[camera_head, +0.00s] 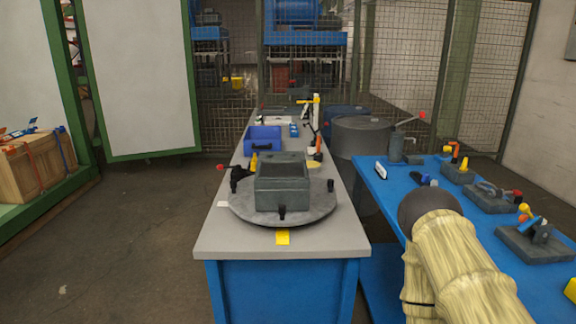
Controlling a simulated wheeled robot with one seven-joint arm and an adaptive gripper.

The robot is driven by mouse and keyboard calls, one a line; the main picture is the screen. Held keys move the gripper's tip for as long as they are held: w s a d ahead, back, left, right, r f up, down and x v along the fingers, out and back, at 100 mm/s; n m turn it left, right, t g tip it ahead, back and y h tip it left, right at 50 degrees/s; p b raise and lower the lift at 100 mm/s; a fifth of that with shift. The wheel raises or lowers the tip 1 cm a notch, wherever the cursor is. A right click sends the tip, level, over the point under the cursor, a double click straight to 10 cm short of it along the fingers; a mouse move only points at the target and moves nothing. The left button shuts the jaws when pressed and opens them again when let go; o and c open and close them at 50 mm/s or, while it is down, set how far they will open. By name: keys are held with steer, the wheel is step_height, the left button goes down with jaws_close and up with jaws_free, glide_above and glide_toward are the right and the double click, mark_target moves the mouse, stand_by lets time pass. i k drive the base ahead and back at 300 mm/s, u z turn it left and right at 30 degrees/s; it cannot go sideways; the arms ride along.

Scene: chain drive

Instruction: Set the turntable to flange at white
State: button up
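The round grey turntable (245,208) lies on the near part of the grey bench top. A dark grey box-shaped casting (282,195) with a recessed top sits at its middle. Several black posts stand around the turntable's rim, one of them at the front (282,211). A white marker (222,204) lies on the bench at the turntable's left. A yellow marker (282,237) lies in front of it, and a bit of yellow (254,161) shows behind it. I cannot tell which side of the casting is the flange. My gripper is not in view; only a covered arm part shows at lower right.
A black device with a red knob (220,167) stands at the turntable's left rear. A blue bin (263,139) and small tools lie farther back. A blue bench (400,188) with several fixtures is at right.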

mark_target(282, 192)
steer(key=u, duration=0.1)
steer(key=i, duration=1.7)
